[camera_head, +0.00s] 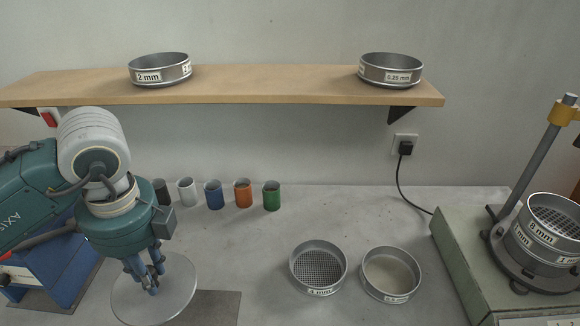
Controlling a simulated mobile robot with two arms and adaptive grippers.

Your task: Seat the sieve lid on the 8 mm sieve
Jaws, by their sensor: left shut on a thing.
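The sieve lid (182,285) is a flat, round grey disc at the lower left. My left gripper (151,284) reaches down over it and is shut on the lid near its middle; the fingers hide the exact grip point. I cannot tell how far the lid is above the bench. The 8 mm sieve (541,234) is at the far right, on top of a stack on the shaker (470,268), with its mesh open to view. My right gripper is not in view.
Two loose sieves, a 4 mm-looking one (318,268) and a finer one (391,274), stand between lid and shaker. A dark mat (222,309) lies beside the lid. Several coloured cups (243,194) line the back. The shaker's rod (538,155) rises behind the stack. A shelf (270,84) holds two sieves.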

